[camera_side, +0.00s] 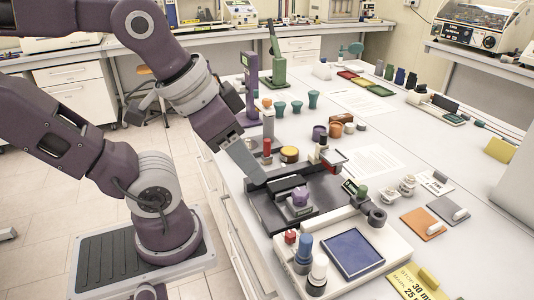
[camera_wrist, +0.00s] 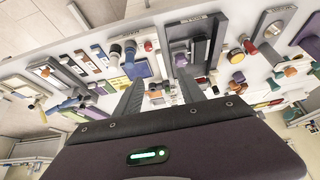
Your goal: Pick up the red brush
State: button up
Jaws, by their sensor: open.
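I cannot pick out a red brush with certainty. A small red block (camera_side: 330,168) sits near the back of the dark machine, partly hidden. My gripper (camera_side: 257,176) reaches down over the near edge of the bench, close to the dark machine (camera_side: 265,209). In the wrist view my gripper (camera_wrist: 160,78) has its two grey fingers spread, with nothing held between them. Red knobs (camera_wrist: 148,46) show beyond the fingers, too small to identify.
A white unit with a blue panel (camera_side: 352,252) stands in front of the dark machine. A purple knob (camera_side: 300,196) rises from the machine. A green stand (camera_side: 276,67) and teal cups (camera_side: 297,107) are farther back.

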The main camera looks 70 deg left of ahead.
jog(key=w+a+r+n+g, duration=0.1)
jog(key=w+a+n, duration=0.3)
jog(key=w, duration=0.3)
jog(key=n+g, duration=0.5)
jog(key=n, duration=0.7)
send_over(267, 140)
jog(key=f, duration=1.3)
jog(key=shift+w+a, duration=0.2)
jog(key=shift+a, duration=0.1)
jog(key=shift+n, duration=0.3)
jog(key=f, duration=0.6)
jog(key=shift+s+d+f, duration=0.2)
jog(key=shift+f, duration=0.5)
grip_shut()
